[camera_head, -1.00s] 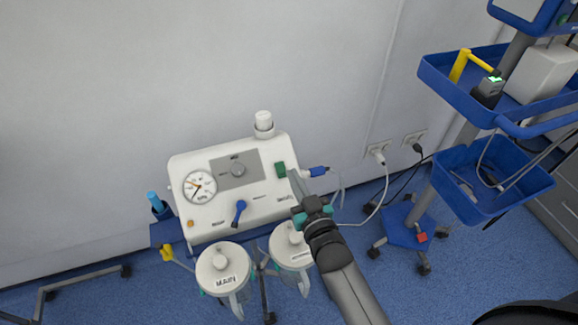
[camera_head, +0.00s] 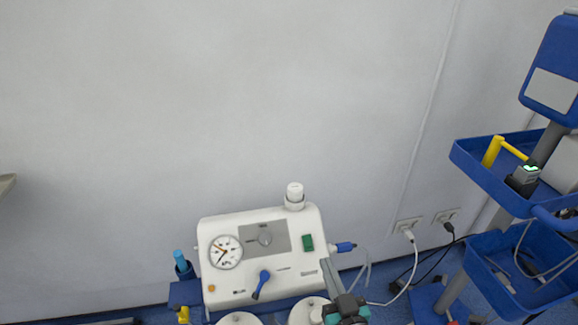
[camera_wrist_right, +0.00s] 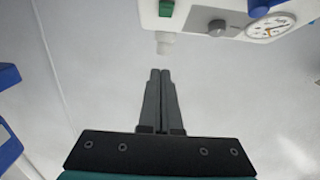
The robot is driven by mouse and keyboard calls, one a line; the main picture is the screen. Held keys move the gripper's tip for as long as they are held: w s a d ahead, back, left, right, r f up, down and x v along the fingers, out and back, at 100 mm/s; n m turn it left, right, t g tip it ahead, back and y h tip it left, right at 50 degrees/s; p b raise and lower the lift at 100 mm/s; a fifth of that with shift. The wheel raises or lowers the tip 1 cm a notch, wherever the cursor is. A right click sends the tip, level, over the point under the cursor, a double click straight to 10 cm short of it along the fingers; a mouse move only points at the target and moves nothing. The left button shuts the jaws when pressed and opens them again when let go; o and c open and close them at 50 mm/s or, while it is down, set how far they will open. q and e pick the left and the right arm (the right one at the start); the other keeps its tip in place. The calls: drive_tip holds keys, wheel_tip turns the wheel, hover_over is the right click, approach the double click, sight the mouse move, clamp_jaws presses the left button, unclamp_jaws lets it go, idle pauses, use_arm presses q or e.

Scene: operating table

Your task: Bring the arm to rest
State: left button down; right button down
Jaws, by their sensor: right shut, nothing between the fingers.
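My right gripper (camera_head: 329,275) comes up from the bottom of the head view, in front of the right edge of the white suction unit (camera_head: 212,287). In the right wrist view its two fingers (camera_wrist_right: 160,74) lie together, shut, with nothing between them. The suction unit also shows upside down at the top of the wrist view (camera_wrist_right: 233,17). It carries a round gauge (camera_head: 225,252), a grey knob (camera_head: 265,239), a green switch (camera_head: 307,242) and a blue lever (camera_head: 261,285). I cannot tell whether the fingers touch the unit. My left gripper is not in view.
Two white canister lids (camera_head: 240,319) show below the unit at the picture's bottom edge. A blue trolley with trays (camera_head: 487,182) stands at the right. Wall sockets (camera_head: 408,226) with cables lie between them. The wall (camera_head: 230,100) above is bare.

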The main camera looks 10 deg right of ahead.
drive_tip(key=s+n+g, duration=0.2)
drive_tip(key=s+g, duration=1.2)
drive_tip(key=s, duration=0.5)
drive_tip(key=s+f+g, duration=0.1)
drive_tip(key=s+f, duration=0.2)
drive_tip(key=f, duration=2.2)
drive_tip(key=s+d+f+g, duration=0.1)
drive_tip(key=s+d+f, duration=0.2)
drive_tip(key=s+f, duration=0.8)
drive_tip(key=s, duration=0.3)
drive_tip(key=shift+s+f+g+h, duration=0.25)
drive_tip(key=shift+s+g+h, duration=0.05)
